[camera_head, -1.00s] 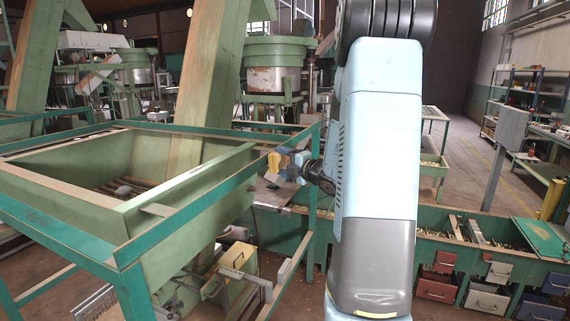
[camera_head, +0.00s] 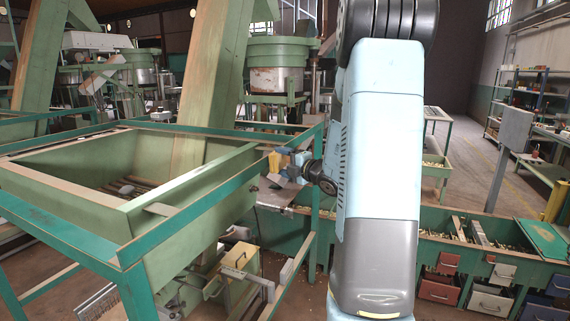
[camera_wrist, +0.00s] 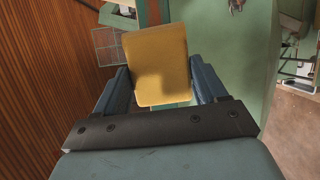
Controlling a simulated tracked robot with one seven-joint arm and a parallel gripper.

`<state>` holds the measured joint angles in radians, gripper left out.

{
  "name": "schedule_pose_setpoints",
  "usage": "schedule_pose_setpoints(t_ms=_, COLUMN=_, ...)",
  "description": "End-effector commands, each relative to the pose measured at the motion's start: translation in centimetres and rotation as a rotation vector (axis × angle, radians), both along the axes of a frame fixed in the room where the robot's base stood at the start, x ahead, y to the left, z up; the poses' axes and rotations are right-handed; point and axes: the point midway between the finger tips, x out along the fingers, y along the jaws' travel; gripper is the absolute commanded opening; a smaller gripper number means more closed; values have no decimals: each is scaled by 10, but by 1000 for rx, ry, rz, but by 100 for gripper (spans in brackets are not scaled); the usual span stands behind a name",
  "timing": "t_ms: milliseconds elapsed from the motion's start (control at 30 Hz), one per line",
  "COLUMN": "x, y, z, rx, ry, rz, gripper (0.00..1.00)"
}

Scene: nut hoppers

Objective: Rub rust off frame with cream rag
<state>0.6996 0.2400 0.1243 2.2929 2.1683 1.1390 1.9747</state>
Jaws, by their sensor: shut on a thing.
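My gripper (camera_head: 288,164) is near the right end of the green hopper frame (camera_head: 215,197), close to the upper rail. It is shut on a mustard-yellow, cloth-like pad, apparently the cream rag (camera_head: 275,161). In the wrist view the rag (camera_wrist: 160,62) sits squarely between the two blue jaws of my gripper (camera_wrist: 161,80). A green surface lies behind and to the right of it. I cannot tell whether the rag touches the frame. Brownish wear shows along the hopper rim (camera_head: 62,181); no distinct rust patch is clear near the rag.
A sloping green beam (camera_head: 207,85) rises behind the hopper. Below the frame is a yellowish box (camera_head: 241,259). Green bins with coloured drawers (camera_head: 448,262) stand at right, with a grey post (camera_head: 495,180) behind them. Open floor lies beyond at right.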

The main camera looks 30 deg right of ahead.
Motion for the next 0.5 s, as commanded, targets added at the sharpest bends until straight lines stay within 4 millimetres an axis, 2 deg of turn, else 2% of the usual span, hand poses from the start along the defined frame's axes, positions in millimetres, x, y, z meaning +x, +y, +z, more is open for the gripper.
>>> schedule_pose_setpoints(t_ms=500, x=7, y=4, z=0, rx=1, ry=0, rz=-1, gripper=47)
